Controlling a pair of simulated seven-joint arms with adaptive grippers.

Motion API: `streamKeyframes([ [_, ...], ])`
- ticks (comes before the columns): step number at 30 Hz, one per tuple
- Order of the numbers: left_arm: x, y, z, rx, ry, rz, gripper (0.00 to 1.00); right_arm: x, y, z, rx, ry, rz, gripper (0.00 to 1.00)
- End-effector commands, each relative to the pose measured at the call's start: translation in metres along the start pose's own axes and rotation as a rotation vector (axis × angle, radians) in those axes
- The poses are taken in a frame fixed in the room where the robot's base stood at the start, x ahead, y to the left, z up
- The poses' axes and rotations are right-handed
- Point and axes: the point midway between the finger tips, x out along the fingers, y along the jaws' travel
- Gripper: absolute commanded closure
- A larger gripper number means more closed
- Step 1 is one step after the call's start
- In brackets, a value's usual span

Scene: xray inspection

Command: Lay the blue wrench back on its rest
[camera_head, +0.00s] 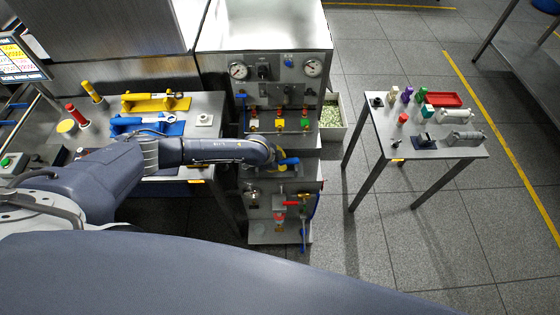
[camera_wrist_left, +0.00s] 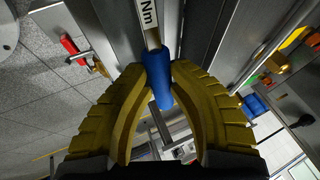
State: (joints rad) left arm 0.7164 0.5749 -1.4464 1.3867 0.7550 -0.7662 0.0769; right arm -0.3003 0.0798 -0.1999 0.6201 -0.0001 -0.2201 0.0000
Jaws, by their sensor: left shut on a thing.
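My left gripper (camera_wrist_left: 157,85) has yellow fingers and is shut on the blue handle of the blue wrench (camera_wrist_left: 158,78). The wrench's shaft, with an "Nm" label, runs up out of the left wrist view, so its head is hidden. In the head view my left arm reaches across to the front of the valve panel; the blue handle (camera_head: 289,161) shows just past the wrist, and the fingers are mostly hidden. The blue rest (camera_head: 174,129) lies on the left bench, apart from the gripper; I cannot clearly tell what is on it. My right gripper is not in view.
A yellow rest (camera_head: 183,104) with a yellow wrench lies behind the blue one. Red (camera_head: 77,115) and yellow (camera_head: 91,91) upright cylinders stand left of the rests. The valve panel (camera_head: 254,93) has gauges and projecting levers. A separate table (camera_head: 385,132) with small parts stands at the right.

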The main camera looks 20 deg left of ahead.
Motion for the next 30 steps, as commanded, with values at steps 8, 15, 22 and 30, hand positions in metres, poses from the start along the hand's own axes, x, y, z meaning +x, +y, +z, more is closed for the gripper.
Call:
streamKeyframes([
  [8,0.001,0.000,0.002,0.001,-0.004,0.000,0.68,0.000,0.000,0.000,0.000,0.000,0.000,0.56],
  [15,0.000,0.000,0.001,0.001,-0.003,0.000,0.53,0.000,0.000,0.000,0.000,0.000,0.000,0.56],
  [22,-0.003,0.000,0.002,0.001,-0.003,0.001,0.53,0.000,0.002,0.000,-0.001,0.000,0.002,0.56],
  [30,-0.033,0.000,0.002,0.002,-0.001,0.000,0.53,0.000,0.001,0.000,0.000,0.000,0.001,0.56],
])
